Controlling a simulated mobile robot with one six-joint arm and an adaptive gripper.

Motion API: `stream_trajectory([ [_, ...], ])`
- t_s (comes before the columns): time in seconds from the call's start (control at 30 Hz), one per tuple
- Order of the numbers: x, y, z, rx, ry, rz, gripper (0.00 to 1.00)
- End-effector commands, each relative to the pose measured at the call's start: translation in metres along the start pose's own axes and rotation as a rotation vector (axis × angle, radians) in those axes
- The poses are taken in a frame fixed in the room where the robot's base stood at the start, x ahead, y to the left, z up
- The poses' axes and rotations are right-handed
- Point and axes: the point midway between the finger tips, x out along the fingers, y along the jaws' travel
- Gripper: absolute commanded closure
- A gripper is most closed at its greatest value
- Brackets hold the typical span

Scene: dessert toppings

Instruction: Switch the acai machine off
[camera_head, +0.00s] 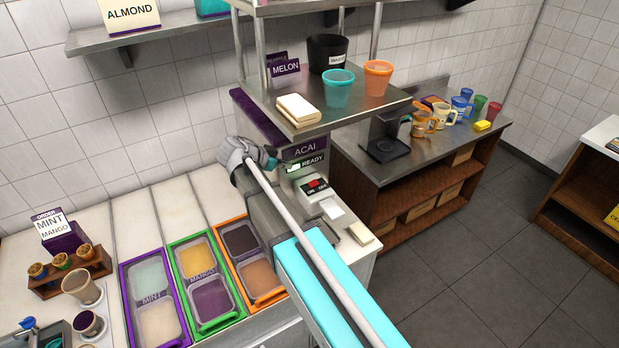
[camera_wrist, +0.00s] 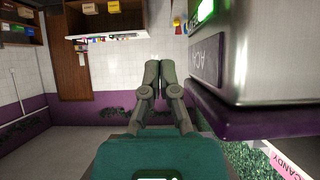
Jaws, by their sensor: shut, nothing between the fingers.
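The acai machine (camera_head: 304,149) stands at the right end of the counter, with a lit green READY display (camera_head: 312,161). Below the display is a small panel with a red switch (camera_head: 318,184) and on/off lettering too small to read surely. My gripper (camera_head: 269,160) is at the machine's left front, close to the ACAI label and up and left of the switch, partly hidden by my arm. In the wrist view my gripper (camera_wrist: 152,66) is shut and empty. The machine (camera_wrist: 240,65) fills the right side there, its label turned sideways; the switch is not visible.
A steel shelf (camera_head: 335,118) with cups and a MELON sign hangs above the machine. Topping trays (camera_head: 201,293) lie to the left on the counter. A coffee machine (camera_head: 386,135) and mugs stand on the side table at right. Open floor (camera_head: 480,235) lies right.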

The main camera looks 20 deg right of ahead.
Motion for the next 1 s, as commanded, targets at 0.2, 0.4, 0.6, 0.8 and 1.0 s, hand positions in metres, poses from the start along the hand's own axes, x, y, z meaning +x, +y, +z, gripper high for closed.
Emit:
stream_trajectory([
  [0.2,0.006,0.0,0.001,-0.001,-0.001,0.0,1.0],
  [0.4,0.022,0.0,0.002,0.0,-0.001,0.002,1.0],
  [0.6,0.047,0.0,0.003,0.001,-0.001,0.001,1.0],
  [0.8,0.074,0.0,0.003,0.0,-0.001,0.002,1.0],
  [1.0,0.101,0.0,0.003,0.0,-0.001,0.002,1.0],
])
